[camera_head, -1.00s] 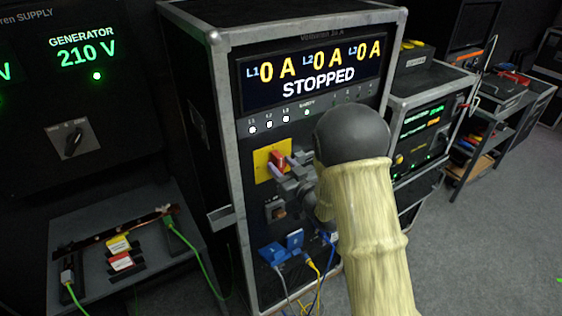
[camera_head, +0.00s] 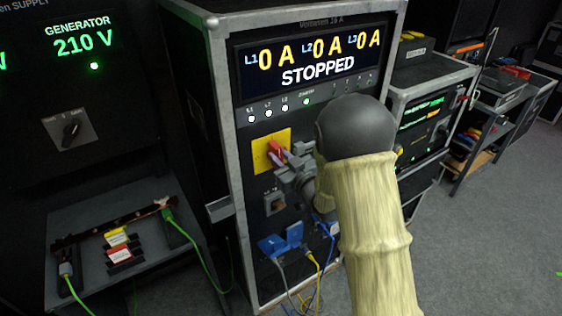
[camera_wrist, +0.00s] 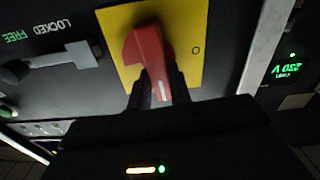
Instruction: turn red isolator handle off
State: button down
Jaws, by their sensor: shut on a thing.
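The red isolator handle (camera_head: 276,151) sits on a yellow plate (camera_head: 259,148) on the front of the black flight-case cabinet. In the wrist view the red handle (camera_wrist: 153,55) stands on the yellow plate (camera_wrist: 190,45), with an "O" mark to its right. My gripper (camera_head: 284,158) is at the handle, its two dark fingers (camera_wrist: 156,88) on either side of the handle's end and shut on it. The display (camera_head: 314,62) above reads 0 A three times and "STOPPED". My arm hides the cabinet's lower right front.
A small switch (camera_head: 275,203) sits below the yellow plate, and blue plugs (camera_head: 272,245) with cables hang lower down. In the wrist view a grey latch (camera_wrist: 55,62) lies beside "LOCKED" and "FREE" lettering. A generator panel (camera_head: 80,55) stands at the left.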

jog(key=n+b, duration=0.5)
jog(key=b, duration=0.3)
jog(key=f+n+b, duration=0.1)
jog(key=n+b, duration=0.5)
jog(key=b, duration=0.3)
jog(key=a+n+b, duration=0.1)
jog(key=n+b, duration=0.4)
jog(key=b, duration=0.4)
jog(key=shift+s+f+n, duration=0.3)
jog(key=shift+s+n, duration=0.05)
jog(key=shift+n, duration=0.05)
jog(key=shift+r, duration=0.1)
jog(key=c, duration=1.3)
grip_release()
jog(key=shift+w, duration=0.1)
